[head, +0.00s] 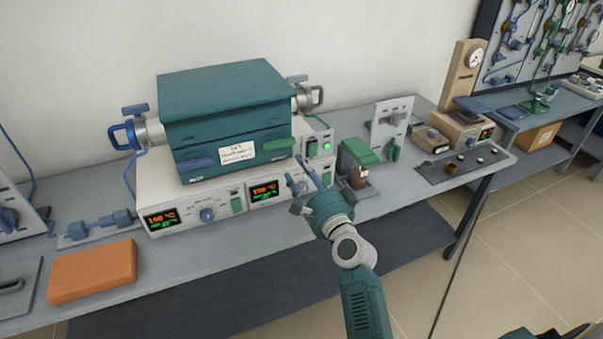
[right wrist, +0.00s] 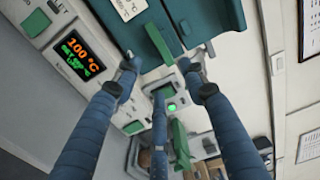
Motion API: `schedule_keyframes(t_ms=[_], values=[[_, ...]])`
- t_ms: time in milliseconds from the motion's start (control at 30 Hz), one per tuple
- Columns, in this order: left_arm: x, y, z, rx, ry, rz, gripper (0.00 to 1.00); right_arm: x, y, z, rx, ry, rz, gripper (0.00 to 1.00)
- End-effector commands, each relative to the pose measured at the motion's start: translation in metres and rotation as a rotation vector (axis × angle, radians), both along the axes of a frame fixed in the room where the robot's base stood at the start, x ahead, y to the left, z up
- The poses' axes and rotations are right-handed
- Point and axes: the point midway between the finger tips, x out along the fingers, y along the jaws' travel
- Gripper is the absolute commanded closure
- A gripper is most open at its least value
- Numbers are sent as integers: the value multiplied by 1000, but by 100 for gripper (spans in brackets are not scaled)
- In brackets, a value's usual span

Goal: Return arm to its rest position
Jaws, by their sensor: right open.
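My right gripper (head: 306,180) is in front of the right half of the teal muffle furnace (head: 225,118). Its blue fingers are spread apart with nothing between them. In the right wrist view, the open right gripper (right wrist: 164,78) faces the furnace's control panel. The green switch box with a lit green lamp (right wrist: 171,107) shows between the fingers. I cannot tell whether a fingertip touches the panel. My left gripper is in neither view.
The furnace stands on a white control base (head: 180,205) with orange displays. An orange block (head: 92,270) lies at the front left of the grey bench (head: 400,205). A green-topped device (head: 358,152) and a beige gauge instrument (head: 466,75) stand right. Floor is open at the right.

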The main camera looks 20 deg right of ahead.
Motion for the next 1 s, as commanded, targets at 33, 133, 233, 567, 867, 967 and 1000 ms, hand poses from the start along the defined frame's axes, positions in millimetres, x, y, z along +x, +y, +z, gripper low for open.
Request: schedule_keyframes(t_ms=[33, 133, 233, 567, 867, 967, 1000], values=[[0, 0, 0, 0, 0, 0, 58, 0, 0, 0, 0, 0, 0, 58], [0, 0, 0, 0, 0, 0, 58, 0, 0, 0, 0, 0, 0, 58], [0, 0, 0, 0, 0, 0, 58, 0, 0, 0, 0, 0, 0, 58], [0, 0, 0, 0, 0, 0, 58, -1, 2, -2, -12, 5, 6, 58], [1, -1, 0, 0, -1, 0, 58, -98, 62, -88, -603, 286, 339, 58], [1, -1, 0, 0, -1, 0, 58, -160, 74, -129, -860, 425, 507, 58], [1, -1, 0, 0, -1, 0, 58, -182, 74, -141, -943, 471, 565, 58]])
